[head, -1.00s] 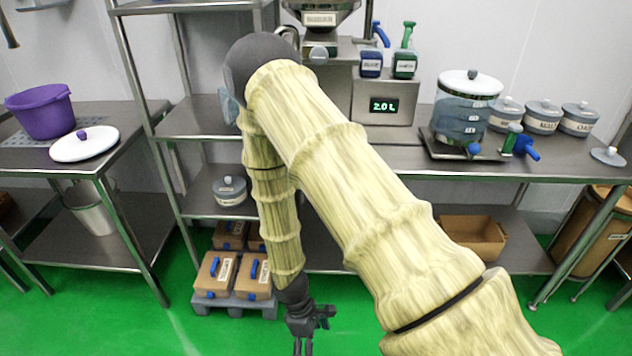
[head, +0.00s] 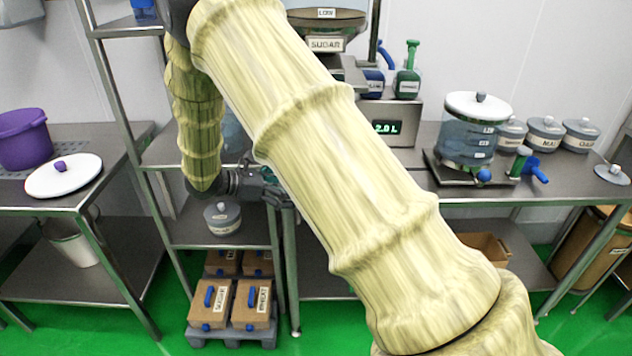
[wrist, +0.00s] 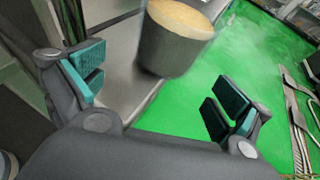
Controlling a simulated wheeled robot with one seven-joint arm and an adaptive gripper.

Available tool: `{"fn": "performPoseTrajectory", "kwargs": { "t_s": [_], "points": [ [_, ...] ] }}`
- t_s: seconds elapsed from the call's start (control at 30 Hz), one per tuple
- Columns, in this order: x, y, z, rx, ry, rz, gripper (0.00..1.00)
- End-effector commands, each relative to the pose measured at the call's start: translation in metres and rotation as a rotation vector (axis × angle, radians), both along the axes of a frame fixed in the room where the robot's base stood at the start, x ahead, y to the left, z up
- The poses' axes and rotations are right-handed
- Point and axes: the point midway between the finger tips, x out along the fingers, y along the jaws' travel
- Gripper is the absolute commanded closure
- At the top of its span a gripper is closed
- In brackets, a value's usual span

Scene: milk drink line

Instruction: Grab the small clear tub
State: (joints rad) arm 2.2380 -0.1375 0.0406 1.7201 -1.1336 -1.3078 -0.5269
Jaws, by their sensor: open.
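A bluish clear container (head: 234,135), possibly the small clear tub, shows partly behind my arm on the steel rack in the head view. My arm hides most of it, so I cannot tell its full shape. My gripper (head: 282,197) is in front of the rack, below and right of that container, with its fingers pointing right. In the wrist view the jaws (wrist: 158,96) are spread wide with nothing between the teal pads. A blurred grey container with a tan top (wrist: 175,38) lies beyond them, apart from the fingers.
A large lidded clear vessel (head: 466,138) stands on the right counter beside several grey jars. A scale display (head: 386,127) and a green bottle (head: 408,72) are at the back. Boxes (head: 212,303) sit low under the rack. A rack post (head: 128,130) stands left of my arm.

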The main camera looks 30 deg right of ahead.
Motion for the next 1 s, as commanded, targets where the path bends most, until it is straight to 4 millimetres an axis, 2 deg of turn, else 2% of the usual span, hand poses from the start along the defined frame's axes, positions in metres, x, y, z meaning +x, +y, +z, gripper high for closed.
{"fn": "performPoseTrajectory", "kwargs": {
  "t_s": [0.17,0.3,0.57,1.0],
  "points": [
    [-0.011,-0.022,-0.002,0.002,-0.007,-0.003,0.0],
    [-0.011,-0.036,-0.009,0.002,-0.006,-0.001,0.0],
    [-0.007,-0.048,-0.019,0.003,-0.001,-0.002,0.0],
    [-0.013,-0.086,-0.033,0.004,0.0,-0.004,0.0]
  ]
}}
